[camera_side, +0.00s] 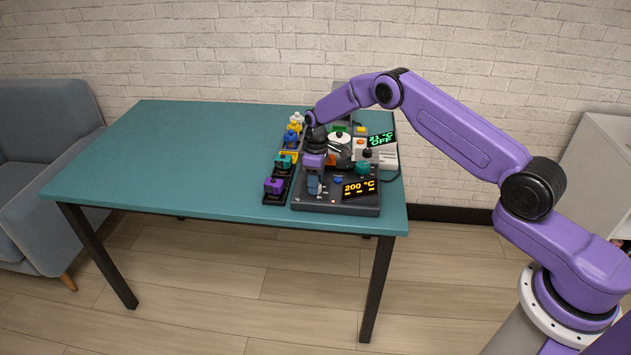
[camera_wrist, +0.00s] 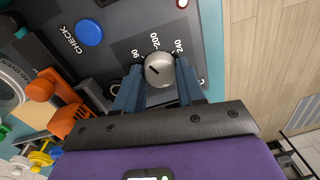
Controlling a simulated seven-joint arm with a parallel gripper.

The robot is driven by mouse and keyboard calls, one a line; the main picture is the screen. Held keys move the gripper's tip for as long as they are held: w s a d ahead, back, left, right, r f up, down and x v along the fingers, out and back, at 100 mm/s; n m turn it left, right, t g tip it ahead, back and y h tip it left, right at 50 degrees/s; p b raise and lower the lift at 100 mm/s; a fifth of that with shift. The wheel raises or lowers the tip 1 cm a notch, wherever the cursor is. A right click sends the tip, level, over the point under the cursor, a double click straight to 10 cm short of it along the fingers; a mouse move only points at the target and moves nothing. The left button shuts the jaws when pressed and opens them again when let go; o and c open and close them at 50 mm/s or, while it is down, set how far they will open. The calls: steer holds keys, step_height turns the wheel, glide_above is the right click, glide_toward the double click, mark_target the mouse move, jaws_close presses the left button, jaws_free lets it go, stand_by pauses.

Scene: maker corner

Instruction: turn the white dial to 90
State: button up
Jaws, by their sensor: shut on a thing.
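The white dial (camera_wrist: 160,70) sits on the dark control panel (camera_wrist: 115,30), with the marks 90, 200 and 240 printed around it. Its face carries a short dark line left of centre. My gripper (camera_wrist: 159,88) is shut on the dial, one blue-grey finger on each side of it. In the side view my gripper (camera_side: 314,186) points down at the front left of the dark unit (camera_side: 338,208) and hides the dial. The unit's display (camera_side: 359,187) reads 200 °C in orange.
A blue CHECK button (camera_wrist: 89,32) is near the dial. An orange part (camera_wrist: 62,103) is close to the left finger. A second device's display (camera_side: 382,140) reads 21 °C OFF. A purple block (camera_side: 274,186) and others line the unit's left. The table's left is clear.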

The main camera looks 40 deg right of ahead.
steer(key=shift+n, duration=1.2)
steer(key=o, duration=1.1)
steer(key=shift+c, duration=0.2)
steer(key=shift+r, duration=0.1)
step_height(320, 180, up, 17)
steer(key=shift+w+d+r, duration=0.15)
steer(key=shift+w+d, duration=0.15)
steer(key=shift+w, duration=0.15)
steer(key=shift+a, duration=0.1)
